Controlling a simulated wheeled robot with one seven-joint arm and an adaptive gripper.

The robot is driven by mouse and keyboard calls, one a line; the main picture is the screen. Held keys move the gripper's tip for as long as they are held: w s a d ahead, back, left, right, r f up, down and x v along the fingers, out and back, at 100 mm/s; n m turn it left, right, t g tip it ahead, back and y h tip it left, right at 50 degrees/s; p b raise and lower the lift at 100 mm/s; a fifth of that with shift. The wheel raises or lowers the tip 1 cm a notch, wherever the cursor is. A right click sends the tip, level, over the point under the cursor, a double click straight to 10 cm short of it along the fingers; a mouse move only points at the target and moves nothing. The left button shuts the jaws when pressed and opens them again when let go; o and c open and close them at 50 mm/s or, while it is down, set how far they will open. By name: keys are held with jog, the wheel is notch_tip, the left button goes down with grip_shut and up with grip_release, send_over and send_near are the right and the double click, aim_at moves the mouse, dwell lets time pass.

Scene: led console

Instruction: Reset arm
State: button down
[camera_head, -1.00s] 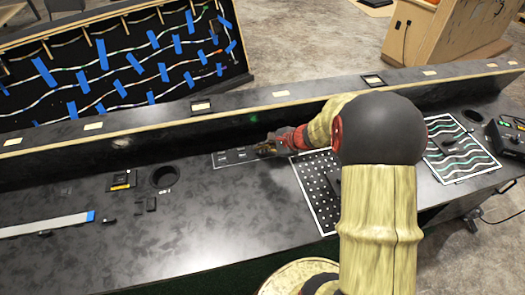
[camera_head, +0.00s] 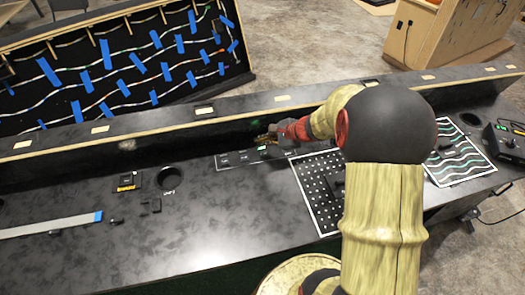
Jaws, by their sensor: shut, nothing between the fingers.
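My gripper (camera_head: 268,138) is at the end of my arm, which reaches across the dark console desk (camera_head: 110,250). It is small in the view, shut and empty, near the back of the desk. It is over or just behind the right end of a dark panel (camera_head: 238,158) with a row of small switches or labels. A small green light (camera_head: 262,148) shows close to the gripper. I cannot tell whether the gripper touches the panel. My forearm and black elbow hide part of the desk to the right.
A white-dotted black board (camera_head: 318,195) lies right of the panel. A board with wavy lines (camera_head: 462,150) and a black box (camera_head: 507,143) are farther right. A round hole (camera_head: 169,178), a long white strip (camera_head: 50,226) and small black parts are left. A low wall (camera_head: 120,135) runs behind.

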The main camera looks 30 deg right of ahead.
jog(key=s+a+n, duration=0.1)
jog(key=s+a+f+n+g, duration=0.1)
jog(key=s, duration=0.1)
jog(key=s+a+f+n, duration=0.1)
jog(key=s, duration=0.1)
jog(key=shift+g+y, duration=0.4)
jog(key=s+a+r+n+g+h+p, duration=0.15)
jog(key=s+a+r+n, duration=0.25)
jog(key=s+r+n, duration=0.5)
jog(key=s+a+r+n+g+h, duration=0.2)
jog(key=s+a+r+n+h, duration=0.15)
jog(key=s+r+n, duration=0.5)
jog(key=s+a+r+n+t, duration=0.1)
jog(key=s+a+r+t, duration=0.1)
jog(key=s+a+r, duration=0.2)
jog(key=shift+a+r+t, duration=0.35)
jog(key=shift+a+r, duration=0.1)
jog(key=shift+r, duration=1.1)
